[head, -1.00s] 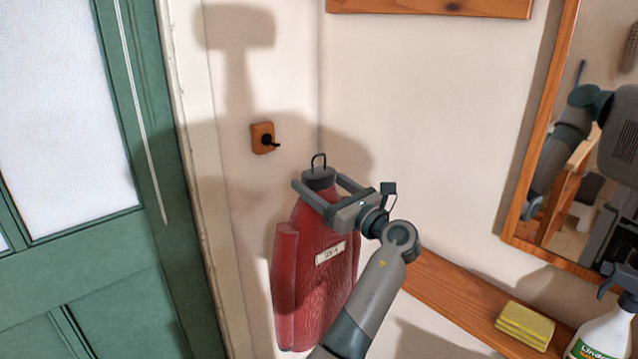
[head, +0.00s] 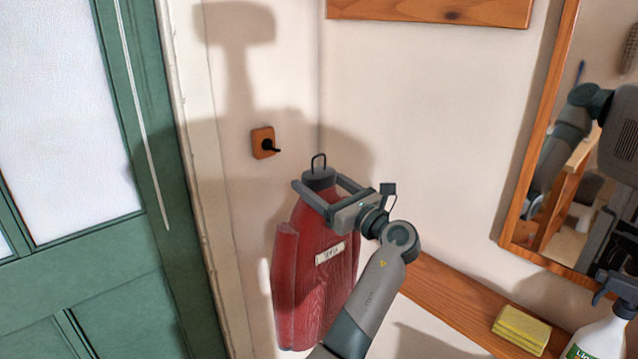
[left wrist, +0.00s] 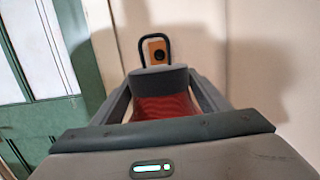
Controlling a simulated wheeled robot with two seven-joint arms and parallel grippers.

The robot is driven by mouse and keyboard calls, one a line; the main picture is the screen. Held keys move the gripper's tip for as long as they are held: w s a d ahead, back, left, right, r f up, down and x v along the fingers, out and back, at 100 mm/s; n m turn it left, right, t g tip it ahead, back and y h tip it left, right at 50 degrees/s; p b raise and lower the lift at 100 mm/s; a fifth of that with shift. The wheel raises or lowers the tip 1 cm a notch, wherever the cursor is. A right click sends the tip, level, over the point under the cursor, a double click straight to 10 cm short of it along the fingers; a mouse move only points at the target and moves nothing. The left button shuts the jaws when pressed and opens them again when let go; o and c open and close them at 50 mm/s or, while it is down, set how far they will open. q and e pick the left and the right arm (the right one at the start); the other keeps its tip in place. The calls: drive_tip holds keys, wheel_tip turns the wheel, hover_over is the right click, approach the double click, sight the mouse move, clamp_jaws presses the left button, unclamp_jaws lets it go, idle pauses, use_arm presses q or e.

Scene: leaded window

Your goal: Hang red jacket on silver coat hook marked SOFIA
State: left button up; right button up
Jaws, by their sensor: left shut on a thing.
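The red jacket (head: 315,275) hangs upright from my left gripper (head: 318,183), with a pale label (head: 330,253) too small to read surely. Its dark grey collar (head: 319,178) is between the shut fingers, and a black wire loop (head: 318,162) stands above it. A coat hook (head: 268,145), dark rather than silver, sits on a small wooden plate on the wall, up and left of the loop and apart from it. No name shows on it. In the left wrist view, the plate (left wrist: 156,49) shows through the loop (left wrist: 143,48). My right gripper is out of view.
A green door (head: 95,240) with a pale pane stands left of the hook. A wooden shelf (head: 440,297) runs along the right wall, bearing a yellow sponge (head: 521,328) and a spray bottle (head: 600,335). A wood-framed mirror (head: 515,215) hangs above it. The wall around the hook is clear.

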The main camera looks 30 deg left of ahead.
sight(326, 185)
use_arm(q)
drive_tip(key=shift+d+r, duration=0.1)
drive_tip(key=shift+d, duration=0.05)
drive_tip(key=shift+r+p+v, duration=0.2)
drive_tip(key=shift+p+v, duration=0.25)
drive_tip(key=shift+v, duration=0.75)
drive_tip(key=shift+r+p+v, duration=0.2)
drive_tip(key=shift+p+v, duration=0.25)
drive_tip(key=shift+v, duration=0.7)
drive_tip(key=shift+s+r+p+v, duration=0.15)
drive_tip(key=shift+p+v, duration=0.15)
drive_tip(key=shift+v, duration=0.7)
drive_tip(key=shift+s+r+p+v, duration=0.15)
drive_tip(key=shift+p+v, duration=0.1)
drive_tip(key=shift+v, duration=0.8)
drive_tip(key=shift+f, duration=0.1)
